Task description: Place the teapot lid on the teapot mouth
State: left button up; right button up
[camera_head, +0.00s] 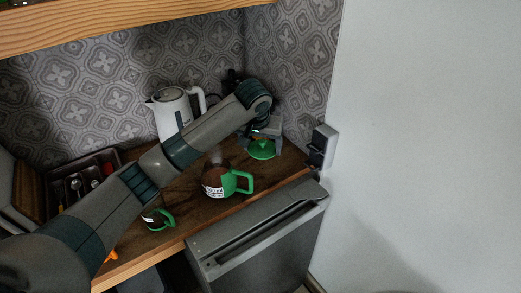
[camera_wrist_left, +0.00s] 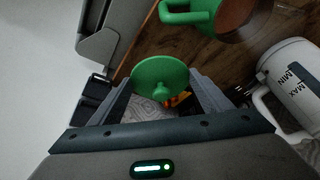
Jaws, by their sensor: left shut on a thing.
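The teapot lid (camera_head: 262,150) is a green disc held above the right end of the wooden counter. My left gripper (camera_head: 264,138) is shut on it. In the left wrist view the lid (camera_wrist_left: 160,76) shows between the two fingers of the gripper (camera_wrist_left: 162,98); the exact grip contact is hidden. The lid is apart from the teapot. My right gripper is not in view.
A white kettle (camera_head: 172,112) stands behind the teapot. A small green-handled cup (camera_head: 158,218) is at the front left. A cutlery tray (camera_head: 80,182) sits at the far left. A dark wall box (camera_head: 322,146) is just right of the lid. A grey appliance (camera_head: 262,235) stands below the counter edge.

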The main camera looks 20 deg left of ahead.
pick_arm(q)
jog(key=s+b, duration=0.5)
jog(key=s, duration=1.2)
jog(key=shift+s+r+m, duration=0.25)
jog(key=shift+s+m, duration=0.15)
